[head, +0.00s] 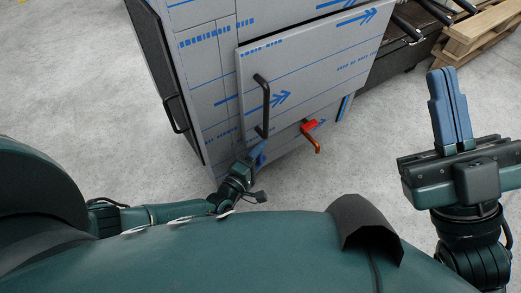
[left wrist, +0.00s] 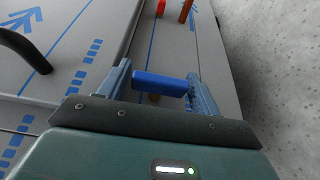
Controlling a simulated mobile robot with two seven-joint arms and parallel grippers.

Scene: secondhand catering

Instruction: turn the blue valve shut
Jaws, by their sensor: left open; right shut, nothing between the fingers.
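The blue valve handle (left wrist: 160,84) is a short blue bar on the cabinet front. In the left wrist view it lies crosswise between the two fingers of my left gripper (left wrist: 157,88), which is open around it. Whether the fingers touch its ends I cannot tell. In the head view my left gripper (head: 256,156) is low at the cabinet front, below the door handle, and the valve is hard to tell apart from the fingers. My right gripper (head: 450,108) is shut and empty, pointing up at the right, far from the valve.
A cabinet (head: 215,85) in grey film with blue print stands ahead. A black door handle (head: 262,105) is just above my left gripper. Wooden pallets (head: 480,30) stand far right.

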